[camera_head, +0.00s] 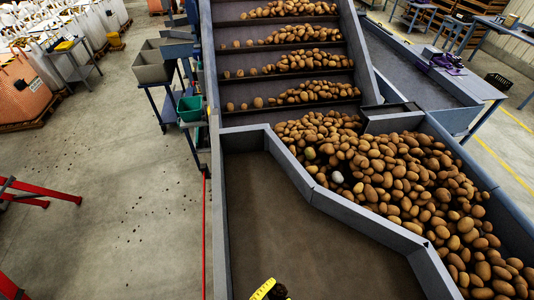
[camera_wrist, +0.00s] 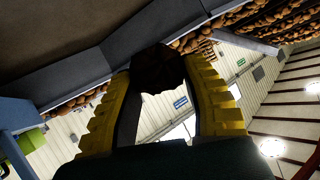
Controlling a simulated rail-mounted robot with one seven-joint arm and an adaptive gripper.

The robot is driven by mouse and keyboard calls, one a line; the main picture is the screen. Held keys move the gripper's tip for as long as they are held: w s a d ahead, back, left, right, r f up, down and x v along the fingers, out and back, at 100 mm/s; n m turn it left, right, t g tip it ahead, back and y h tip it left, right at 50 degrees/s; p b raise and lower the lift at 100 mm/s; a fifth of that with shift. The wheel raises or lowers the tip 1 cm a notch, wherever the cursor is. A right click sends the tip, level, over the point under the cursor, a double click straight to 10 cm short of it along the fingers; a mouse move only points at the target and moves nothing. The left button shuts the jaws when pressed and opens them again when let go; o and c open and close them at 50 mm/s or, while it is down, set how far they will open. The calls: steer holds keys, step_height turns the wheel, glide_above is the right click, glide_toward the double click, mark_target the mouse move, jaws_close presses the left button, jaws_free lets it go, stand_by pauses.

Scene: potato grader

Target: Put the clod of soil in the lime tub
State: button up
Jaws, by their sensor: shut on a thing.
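My gripper (camera_head: 270,291) shows at the bottom edge of the head view, over the bare grey tray. In the wrist view its two yellow ridged fingers (camera_wrist: 160,82) are shut on the clod of soil (camera_wrist: 157,68), a dark, lumpy piece between the fingertips. The clod also shows as a dark lump (camera_head: 279,292) in the head view, partly cut off. A lime-green thing (camera_wrist: 31,140) at the lower left of the wrist view may be the lime tub; only part of it shows. I cannot make out a lime tub in the head view.
The bare tray (camera_head: 275,210) is bounded by a raised grey wall (camera_head: 345,208). Many potatoes (camera_head: 400,180) lie beyond that wall, with a stepped potato conveyor (camera_head: 290,65) behind. A teal-green bin (camera_head: 189,107) hangs on a stand at the left. A floor aisle lies left.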

steer(key=w+a+r+n+t+y, duration=0.1)
steer(key=a, duration=0.1)
steer(key=w+a+r+n+t+y, duration=0.1)
steer(key=w+n, duration=0.1)
steer(key=shift+a+r+y, duration=0.3)
steer(key=shift+a+r, duration=0.1)
steer(key=shift+r, duration=0.1)
